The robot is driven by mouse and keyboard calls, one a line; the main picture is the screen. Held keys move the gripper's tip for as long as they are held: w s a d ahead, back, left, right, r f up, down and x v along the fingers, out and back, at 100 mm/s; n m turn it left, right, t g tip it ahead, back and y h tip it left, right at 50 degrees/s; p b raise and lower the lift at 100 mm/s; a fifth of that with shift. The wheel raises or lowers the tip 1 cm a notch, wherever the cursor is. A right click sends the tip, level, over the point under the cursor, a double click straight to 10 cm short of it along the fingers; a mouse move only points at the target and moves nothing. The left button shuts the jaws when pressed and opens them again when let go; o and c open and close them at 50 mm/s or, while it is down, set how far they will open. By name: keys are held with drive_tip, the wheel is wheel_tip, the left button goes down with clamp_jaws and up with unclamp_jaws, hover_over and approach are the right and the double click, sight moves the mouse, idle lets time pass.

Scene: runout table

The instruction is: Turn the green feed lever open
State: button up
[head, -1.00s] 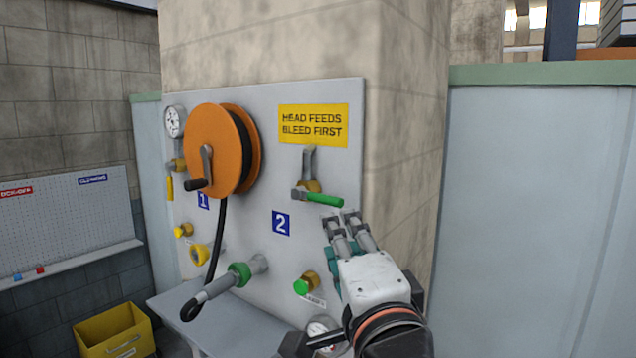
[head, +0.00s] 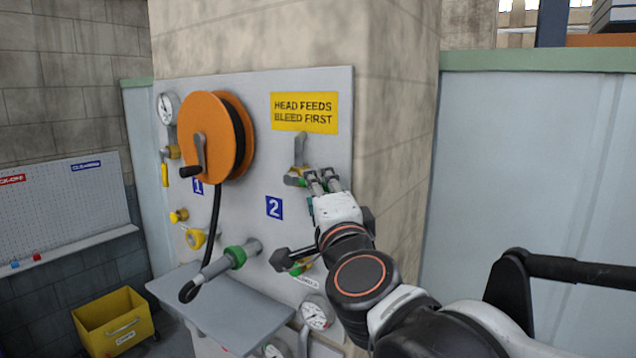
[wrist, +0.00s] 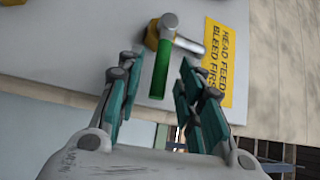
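The green feed lever (wrist: 161,72) sits on a brass valve (wrist: 152,36) with a grey pipe. In the wrist view its green handle points down the picture, between the tips of my open gripper (wrist: 152,78), and no finger is seen pressing on it. In the head view my gripper (head: 322,181) is raised at the valve (head: 300,169) above the blue 2 label (head: 274,207). My fingers hide most of the green handle there. I cannot tell whether the gripper touches it.
A yellow sign (head: 304,112) is above the valve. An orange reel (head: 207,136) with a black hose is on the left, and a green-collared hose coupling (head: 236,257) is lower. A grey shelf (head: 222,305) juts out below. A pale wall (head: 530,180) is at right.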

drive_tip(key=shift+w+a+r, duration=0.1)
drive_tip(key=shift+w+a, duration=0.1)
drive_tip(key=shift+w, duration=1.05)
clamp_jaws()
